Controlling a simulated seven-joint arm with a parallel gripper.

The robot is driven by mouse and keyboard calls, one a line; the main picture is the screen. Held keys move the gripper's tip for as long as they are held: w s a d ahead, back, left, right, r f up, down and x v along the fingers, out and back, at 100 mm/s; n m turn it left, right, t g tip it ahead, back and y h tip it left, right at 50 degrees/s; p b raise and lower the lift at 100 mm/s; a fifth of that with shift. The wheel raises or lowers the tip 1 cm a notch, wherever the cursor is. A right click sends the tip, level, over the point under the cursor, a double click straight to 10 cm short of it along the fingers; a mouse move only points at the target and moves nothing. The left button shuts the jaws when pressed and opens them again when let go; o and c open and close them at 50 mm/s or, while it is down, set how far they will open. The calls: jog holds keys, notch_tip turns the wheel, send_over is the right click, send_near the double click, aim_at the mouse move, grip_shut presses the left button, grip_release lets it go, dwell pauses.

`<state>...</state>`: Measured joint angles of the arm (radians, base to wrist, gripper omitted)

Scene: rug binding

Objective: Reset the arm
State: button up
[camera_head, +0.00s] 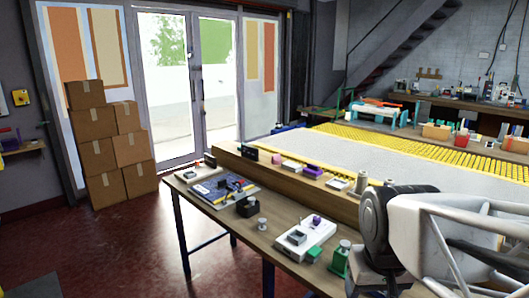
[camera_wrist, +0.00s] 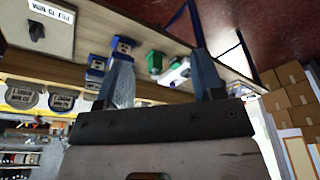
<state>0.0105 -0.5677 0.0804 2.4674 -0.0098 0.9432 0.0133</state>
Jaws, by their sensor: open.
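My gripper (camera_wrist: 160,58) shows in the wrist view with its two grey-blue fingers well apart. Nothing is between them; the workbench and small items behind show through the gap. In the head view my white and black arm (camera_head: 440,235) fills the lower right, over the near end of the wooden workbench (camera_head: 228,222). The gripper's fingertips cannot be made out there. The wrist view is strongly tilted, and the gripper's distance from the bench is hard to tell.
A white device (camera_head: 306,240), a green block (camera_head: 313,256), a black box (camera_head: 247,206) and a blue board (camera_head: 224,191) lie on the bench. Behind are a raised wooden ledge (camera_head: 290,182) and a pale rug surface (camera_head: 345,158) with yellow strips. Stacked cartons (camera_head: 131,148) stand left; the red floor between is clear.

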jog(key=s, duration=0.1)
jog(key=s+f, duration=0.1)
jog(key=s, duration=0.1)
jog(key=shift+s+f, duration=0.25)
jog(key=shift+s, duration=0.15)
